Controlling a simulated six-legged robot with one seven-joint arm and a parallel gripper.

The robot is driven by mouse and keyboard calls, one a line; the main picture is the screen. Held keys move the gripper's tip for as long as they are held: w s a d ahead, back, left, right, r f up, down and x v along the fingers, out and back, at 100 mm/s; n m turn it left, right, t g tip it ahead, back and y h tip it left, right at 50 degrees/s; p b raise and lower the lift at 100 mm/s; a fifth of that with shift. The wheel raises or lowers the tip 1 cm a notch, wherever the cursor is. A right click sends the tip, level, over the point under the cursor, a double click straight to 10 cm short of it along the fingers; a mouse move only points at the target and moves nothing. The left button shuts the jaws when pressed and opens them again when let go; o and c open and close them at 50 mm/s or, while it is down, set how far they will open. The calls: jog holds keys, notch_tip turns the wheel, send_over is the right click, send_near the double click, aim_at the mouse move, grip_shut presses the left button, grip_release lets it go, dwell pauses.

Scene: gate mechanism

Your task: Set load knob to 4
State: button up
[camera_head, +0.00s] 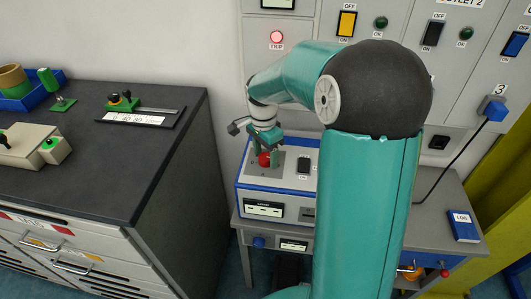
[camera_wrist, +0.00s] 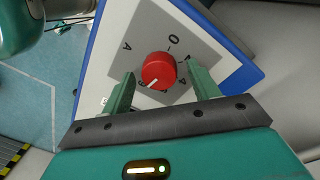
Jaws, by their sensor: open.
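A red round knob (camera_wrist: 158,68) sits on a grey plate (camera_wrist: 205,40) on a white, blue-edged panel. Its white pointer line points to the lower left in the wrist view. An O and an A show beside it; other marks on the right and below are small or partly covered. My gripper (camera_wrist: 163,82) is open, with one finger on each side of the knob and a visible gap to each. In the head view my gripper (camera_head: 266,146) is over the same red knob (camera_head: 264,159), which is partly hidden by the fingers. No readable text names the knob.
The knob's blue-edged box (camera_head: 285,204) stands on a grey table with a blue LOG book (camera_head: 462,226) at its right. A dark-topped cabinet (camera_head: 150,165) is on the left. A wall panel with switches and a lit TRIP lamp (camera_head: 277,37) rises behind.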

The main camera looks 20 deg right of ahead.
jog(key=shift+f, duration=0.1)
jog(key=c, duration=1)
jog(key=shift+o, duration=0.2)
jog(key=shift+n, duration=0.4)
jog(key=n, duration=0.4)
jog(key=shift+n, duration=0.3)
jog(key=n, duration=0.4)
jog(key=shift+h, duration=0.3)
jog(key=n, duration=0.6)
jog(key=shift+a+t, duration=0.1)
jog(key=shift+t, duration=0.3)
jog(key=shift+n, duration=2.2)
